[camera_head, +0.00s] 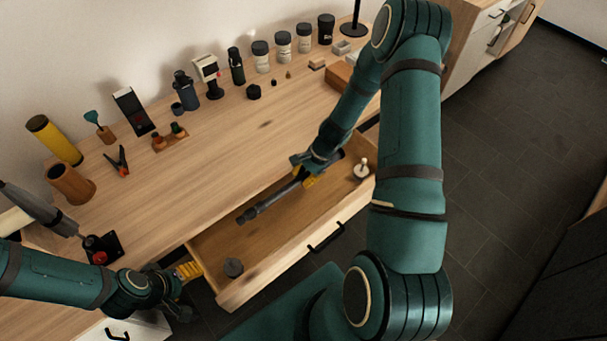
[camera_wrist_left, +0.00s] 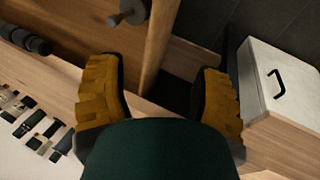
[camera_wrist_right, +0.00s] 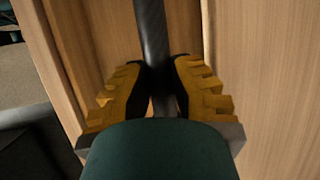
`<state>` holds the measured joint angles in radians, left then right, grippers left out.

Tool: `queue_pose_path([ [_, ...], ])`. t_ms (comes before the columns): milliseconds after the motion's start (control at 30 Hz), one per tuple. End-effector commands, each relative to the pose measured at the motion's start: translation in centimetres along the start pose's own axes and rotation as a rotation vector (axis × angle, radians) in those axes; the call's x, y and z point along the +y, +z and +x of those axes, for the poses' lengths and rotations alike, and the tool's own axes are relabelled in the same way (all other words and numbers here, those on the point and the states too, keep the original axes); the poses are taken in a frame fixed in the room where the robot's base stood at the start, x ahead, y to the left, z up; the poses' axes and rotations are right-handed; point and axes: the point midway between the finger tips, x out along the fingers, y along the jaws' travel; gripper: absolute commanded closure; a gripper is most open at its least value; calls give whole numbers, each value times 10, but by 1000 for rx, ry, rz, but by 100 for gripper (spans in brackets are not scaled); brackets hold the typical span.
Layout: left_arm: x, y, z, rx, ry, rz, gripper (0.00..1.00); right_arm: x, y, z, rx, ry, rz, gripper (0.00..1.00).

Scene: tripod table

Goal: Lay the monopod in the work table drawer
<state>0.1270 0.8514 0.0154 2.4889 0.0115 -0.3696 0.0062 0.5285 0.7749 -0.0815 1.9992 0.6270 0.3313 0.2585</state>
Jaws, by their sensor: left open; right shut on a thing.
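The monopod (camera_head: 268,202) is a dark grey rod with a thicker end. It is over the open work table drawer (camera_head: 286,259), lying roughly along the drawer's length; whether it touches the drawer floor I cannot tell. My right gripper (camera_head: 308,178) is shut on the monopod near its right end. In the right wrist view the rod (camera_wrist_right: 153,40) runs between the yellow fingers (camera_wrist_right: 160,90). My left gripper (camera_head: 188,270) is open and empty at the drawer's left end. In the left wrist view its fingers (camera_wrist_left: 162,95) stand apart near the drawer's wall (camera_wrist_left: 158,45).
In the drawer are a dark round piece (camera_head: 233,267) at left and a small white-topped piece (camera_head: 361,168) at right. The table top (camera_head: 240,130) holds bottles, jars, clamps and a yellow cylinder (camera_head: 54,140) along the back. The table's middle is clear.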

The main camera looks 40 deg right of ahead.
Motion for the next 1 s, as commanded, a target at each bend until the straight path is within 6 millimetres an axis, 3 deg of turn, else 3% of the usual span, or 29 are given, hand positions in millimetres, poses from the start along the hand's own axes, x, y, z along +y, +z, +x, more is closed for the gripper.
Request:
queue_pose_path([
  [700, -16, 20, 43, -39, 4, 11, 35, 13, -25, 60, 0, -1, 0, 100],
  [1000, -18, 23, 49, -45, 5, 14, 35, 14, -28, 69, 0, -1, 0, 100],
])
